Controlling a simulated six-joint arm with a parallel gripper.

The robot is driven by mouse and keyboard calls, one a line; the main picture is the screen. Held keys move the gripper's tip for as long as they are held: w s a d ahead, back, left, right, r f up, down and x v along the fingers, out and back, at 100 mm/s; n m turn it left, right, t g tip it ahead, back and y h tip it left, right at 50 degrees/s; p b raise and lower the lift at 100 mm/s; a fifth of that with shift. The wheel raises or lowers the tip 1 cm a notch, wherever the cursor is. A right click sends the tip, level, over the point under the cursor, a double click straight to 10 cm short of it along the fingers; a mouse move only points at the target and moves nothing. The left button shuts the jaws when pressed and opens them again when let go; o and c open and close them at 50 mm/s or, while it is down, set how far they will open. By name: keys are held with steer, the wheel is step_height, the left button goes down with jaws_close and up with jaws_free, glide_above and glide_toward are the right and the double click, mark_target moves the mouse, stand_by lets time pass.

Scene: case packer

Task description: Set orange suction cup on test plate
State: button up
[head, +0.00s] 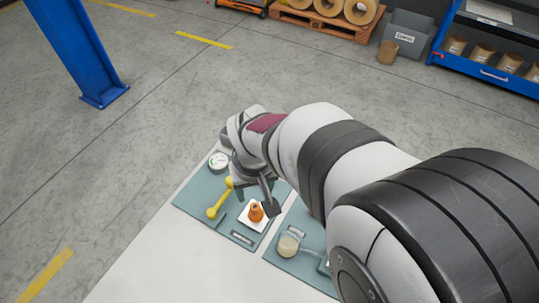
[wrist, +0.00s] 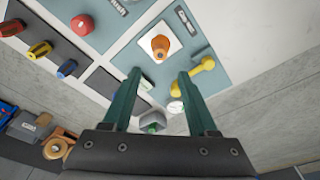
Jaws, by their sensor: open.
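The orange suction cup (head: 256,212) stands upright on a white square plate (head: 247,222), which looks like the test plate, on a teal mat. In the wrist view the cup (wrist: 160,47) sits near the middle of the white plate (wrist: 151,30). My gripper (wrist: 159,75) is open and empty. Its two green fingers are apart, and in the wrist view the cup shows beyond their tips, not between them. In the head view the gripper (head: 256,199) is beside and partly behind the cup; its exact height above the mat is hard to tell.
A yellow dumbbell-shaped tool (head: 218,199) and a round white gauge (head: 218,160) lie close by on the teal mat. The wrist view also shows several screwdrivers (wrist: 40,50) in a dark tray. The white table (head: 150,255) is clear at front left.

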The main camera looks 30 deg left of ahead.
steer(key=d+r+m, duration=0.3)
steer(key=d, duration=0.3)
steer(key=d+r+m, duration=0.2)
steer(key=d+r, duration=0.1)
steer(key=d, duration=0.4)
steer(key=s+d+r+m+g, duration=0.1)
steer(key=s+d+m, duration=0.8)
steer(key=s+d, duration=0.2)
steer(key=shift+d+r+m+y, duration=0.15)
steer(key=shift+d+m+y, duration=0.15)
steer(key=shift+d, duration=0.7)
